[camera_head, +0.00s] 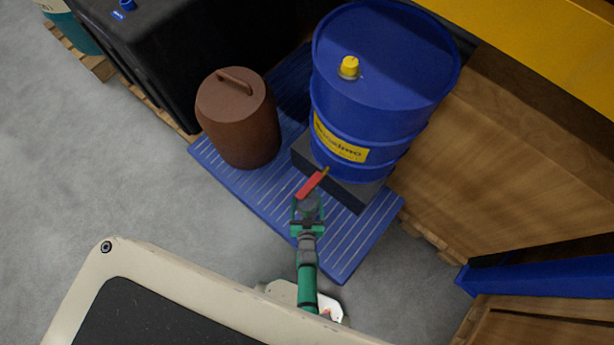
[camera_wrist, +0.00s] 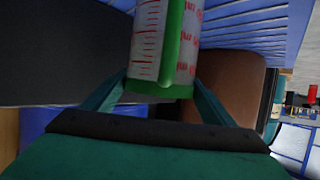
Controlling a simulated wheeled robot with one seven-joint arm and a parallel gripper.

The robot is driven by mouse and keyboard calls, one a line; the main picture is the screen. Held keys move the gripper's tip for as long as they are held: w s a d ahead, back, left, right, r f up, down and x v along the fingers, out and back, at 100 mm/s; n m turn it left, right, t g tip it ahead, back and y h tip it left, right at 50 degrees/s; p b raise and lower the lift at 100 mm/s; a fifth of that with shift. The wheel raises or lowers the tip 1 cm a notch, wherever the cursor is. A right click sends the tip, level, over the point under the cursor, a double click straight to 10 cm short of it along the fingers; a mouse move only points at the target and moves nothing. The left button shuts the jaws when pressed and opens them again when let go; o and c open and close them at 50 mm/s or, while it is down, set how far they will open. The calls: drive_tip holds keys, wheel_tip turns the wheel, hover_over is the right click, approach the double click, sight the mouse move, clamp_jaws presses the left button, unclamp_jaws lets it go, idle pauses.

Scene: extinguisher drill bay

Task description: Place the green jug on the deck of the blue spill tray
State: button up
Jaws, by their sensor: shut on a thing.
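My gripper (camera_head: 308,204) is shut on the green jug, and it also shows in the wrist view (camera_wrist: 163,88). In the wrist view the jug (camera_wrist: 166,45) is a pale cylinder with a green stripe, green rim and red markings, held between my green fingers. In the head view the jug is small and mostly hidden by my gripper. The blue spill tray (camera_head: 345,245) has a slatted deck that lies below my gripper. I cannot tell whether the jug touches the deck. The deck's slats also show in the wrist view (camera_wrist: 258,28).
A blue drum (camera_head: 385,105) stands on a dark block (camera_head: 340,187) on the tray. A red bar with a brass end (camera_head: 311,185) lies just beyond my gripper. A brown canister (camera_head: 238,118) stands on the tray's left. Bare deck shows at the front; wooden crates (camera_head: 480,160) stand right.

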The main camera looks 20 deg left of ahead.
drive_tip(key=o, duration=1.5)
drive_tip(key=shift+c, duration=0.2)
drive_tip(key=v, duration=1.2)
drive_tip(key=s+d+r+m+t+h, duration=0.1)
drive_tip(key=s+d+r, duration=0.2)
drive_tip(key=r, duration=1)
drive_tip(key=s+d+r+m+t+h, duration=0.1)
drive_tip(key=s+d+r+h, duration=0.1)
drive_tip(key=r, duration=1.2)
drive_tip(key=s+d+r+m+h, duration=0.1)
drive_tip(key=s+r, duration=0.4)
drive_tip(key=r, duration=0.8)
drive_tip(key=d+m, duration=0.1)
drive_tip(key=d, duration=0.1)
drive_tip(key=shift+d+r+t+h, duration=0.3)
drive_tip(key=shift+r+t+h, duration=0.1)
drive_tip(key=shift+s, duration=0.15)
